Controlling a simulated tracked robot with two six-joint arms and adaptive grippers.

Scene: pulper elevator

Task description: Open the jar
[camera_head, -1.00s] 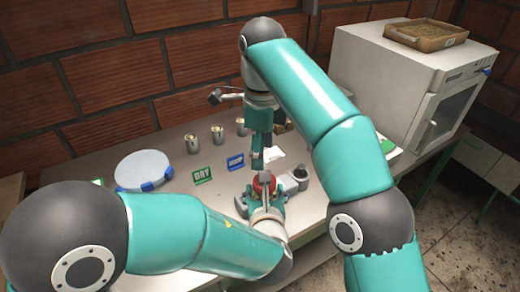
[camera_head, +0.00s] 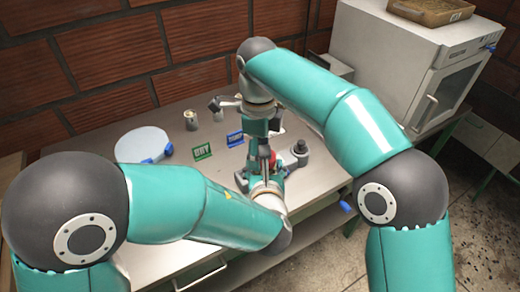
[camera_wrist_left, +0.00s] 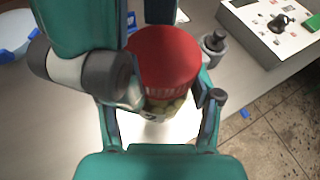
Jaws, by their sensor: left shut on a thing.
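The jar (camera_wrist_left: 165,108) has a red lid (camera_wrist_left: 167,60) and pale contents, and stands between the fingers of my left gripper (camera_wrist_left: 165,100). My left gripper is shut on the jar below the lid. In the head view, only a bit of the red lid (camera_head: 272,158) shows beside my left gripper (camera_head: 265,172); the rest is hidden by the grippers.
A green DRY sign (camera_head: 202,152), a blue sign (camera_head: 235,139), metal cans (camera_head: 190,119) and a round white-blue object (camera_head: 143,146) stand on the table. A dark-topped grey device (camera_head: 297,152) is right of the jar. A white oven (camera_head: 420,65) stands at the right.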

